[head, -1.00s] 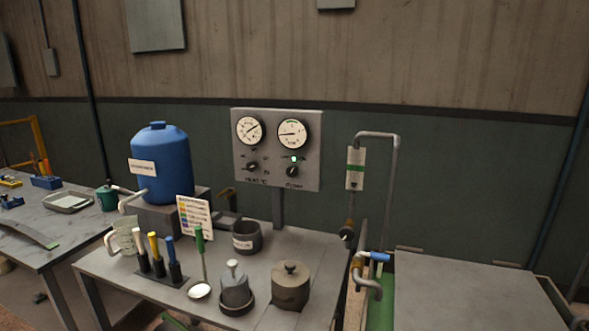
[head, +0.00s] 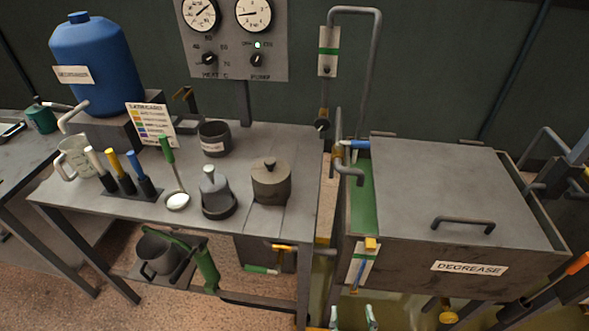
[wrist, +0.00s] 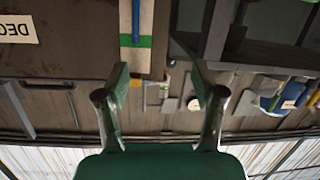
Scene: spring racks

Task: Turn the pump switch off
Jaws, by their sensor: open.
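The pump switch (head: 257,60) is a dark round knob above the word PUMP on the grey control panel (head: 232,70). A small lamp (head: 257,45) just above it glows green-white. The knob's exact pointer direction is too small to tell. My gripper (head: 352,318) shows only its two tips at the bottom edge of the head view, low in front of the tank and well away from the panel. In the wrist view my gripper (wrist: 162,80) is open, with nothing between its green-padded fingers. I cannot make out the pump switch in the wrist view.
A heat knob (head: 209,59) sits left of the pump switch. Below the panel, a bench (head: 235,180) carries a lidded pot (head: 271,180), a ladle, brushes and a blue drum (head: 92,62). The lidded DEGREASE tank (head: 440,190) and a bent pipe (head: 378,60) stand right.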

